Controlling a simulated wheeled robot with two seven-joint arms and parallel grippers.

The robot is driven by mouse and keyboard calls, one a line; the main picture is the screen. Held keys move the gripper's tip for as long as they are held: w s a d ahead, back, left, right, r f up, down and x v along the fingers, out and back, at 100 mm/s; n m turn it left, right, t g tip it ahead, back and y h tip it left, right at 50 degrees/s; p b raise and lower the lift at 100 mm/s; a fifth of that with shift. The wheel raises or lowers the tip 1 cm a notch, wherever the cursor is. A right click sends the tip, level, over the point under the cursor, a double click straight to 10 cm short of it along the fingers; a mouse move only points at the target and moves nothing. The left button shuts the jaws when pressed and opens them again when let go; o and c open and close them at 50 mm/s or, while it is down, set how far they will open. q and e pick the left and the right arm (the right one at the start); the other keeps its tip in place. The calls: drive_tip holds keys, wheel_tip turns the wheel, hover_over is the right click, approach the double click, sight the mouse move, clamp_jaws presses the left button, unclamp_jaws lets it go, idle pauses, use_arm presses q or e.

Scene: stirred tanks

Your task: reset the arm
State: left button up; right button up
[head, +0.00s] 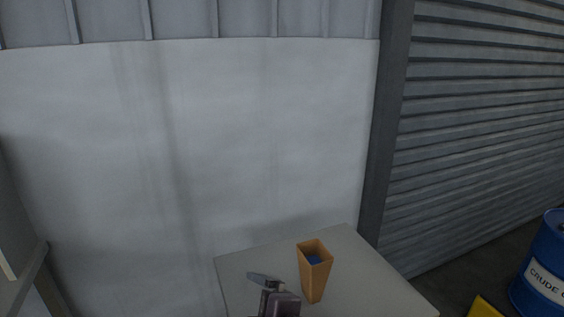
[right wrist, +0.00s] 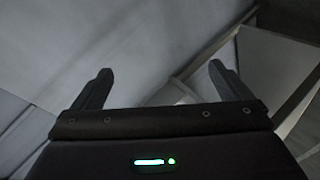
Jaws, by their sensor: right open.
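My right gripper (right wrist: 160,68) is open in the right wrist view, with its two dark fingers spread and nothing between them. In the head view part of my right arm and gripper (head: 266,279) shows at the bottom middle, above the table (head: 375,277) and just left of a tall tan container (head: 314,280). The container stands upright on the table with something blue (head: 314,260) inside. The gripper appears apart from the container. The lower part of the arm is cut off by the frame. My left gripper is not in view.
A pale wall (head: 200,150) rises behind the table. A grey roller shutter (head: 480,120) is at the right. A blue drum (head: 545,270) and a yellow object (head: 484,308) are at the lower right. A frame-like structure (head: 25,275) stands at the left edge.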

drive_tip(key=s+d+f+m+g+h, duration=0.2)
drive_tip(key=s+d+f+m, duration=0.35)
drive_tip(key=d, duration=0.25)
drive_tip(key=s+d+f+m+g+h, duration=0.2)
drive_tip(key=s+d+f+m+h, duration=0.15)
drive_tip(key=d+f+m, duration=0.35)
drive_tip(key=s+d+f+m+g+h, duration=0.25)
drive_tip(key=s+d+m, duration=0.25)
drive_tip(key=d, duration=0.4)
wheel_tip(320, 180, down, 31)
drive_tip(key=s+g, duration=0.1)
drive_tip(key=s, duration=0.1)
drive_tip(key=s+d+f, duration=0.2)
drive_tip(key=s+f, duration=0.7)
drive_tip(key=s+d+f+g, duration=0.1)
drive_tip(key=s+d+f, duration=0.1)
drive_tip(key=s+f, duration=0.7)
drive_tip(key=shift+s+f, duration=0.2)
drive_tip(key=shift+s, duration=0.6)
drive_tip(key=shift+d+g, duration=0.1)
drive_tip(key=shift+g, duration=0.15)
